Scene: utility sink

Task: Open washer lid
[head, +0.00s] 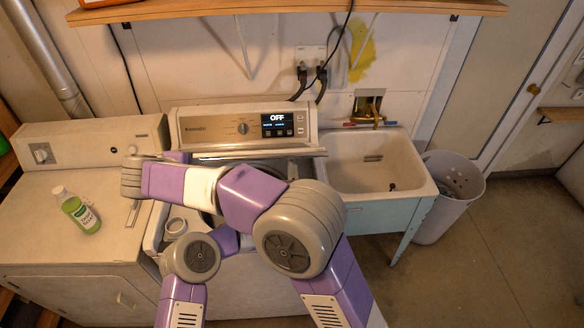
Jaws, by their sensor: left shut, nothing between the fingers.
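The white washer stands at the centre, with a control panel (245,126) whose display reads OFF. Its lid (262,153) shows as a thin pale strip just below the panel. My left arm (226,241) comes from the bottom left and reaches over the washer. My left gripper is mostly hidden behind my arms; it is shut and empty. My right arm (252,196) bends leftward across the washer and hides much of its top. My right gripper cannot be made out.
A second white appliance (50,220) stands at the left, with a green bottle (80,213) on top. A utility sink (385,175) stands right of the washer, with a white basket (452,190) beside it. A wooden shelf (290,8) hangs above. The floor at the right is clear.

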